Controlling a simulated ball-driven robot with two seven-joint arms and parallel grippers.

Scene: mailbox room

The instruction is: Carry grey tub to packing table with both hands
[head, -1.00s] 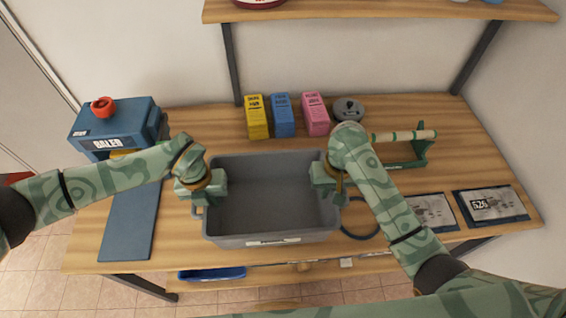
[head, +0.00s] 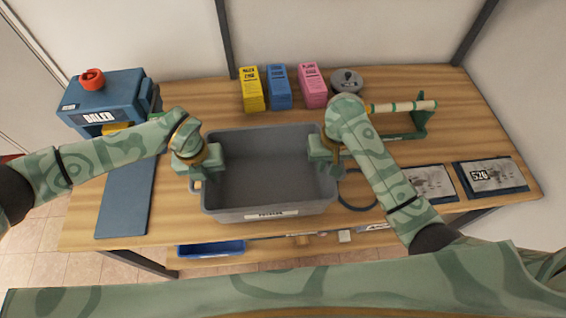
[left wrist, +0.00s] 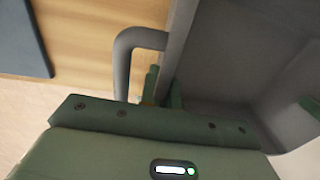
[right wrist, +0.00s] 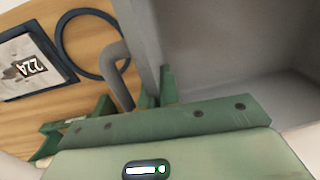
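The grey tub (head: 265,213) is empty and upright over the front middle of a wooden table (head: 400,150); I cannot tell whether its base touches the top. I cannot tell if this is the packing table. My left gripper (left wrist: 163,88) is shut on the tub's left wall, beside a grey loop handle (left wrist: 124,60). My right gripper (right wrist: 155,85) is shut on the right wall, beside the other handle (right wrist: 113,75). In the head view, the left gripper (head: 206,166) and right gripper (head: 326,160) sit at opposite rims, fingertips mostly hidden.
Yellow (head: 251,90), blue (head: 279,87) and pink (head: 312,86) boxes stand behind the tub, with a grey round object (head: 347,81). A blue machine (head: 105,100) and mat (head: 127,195) are left. A green roll holder (head: 420,120) and framed labels (head: 490,176) are right.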

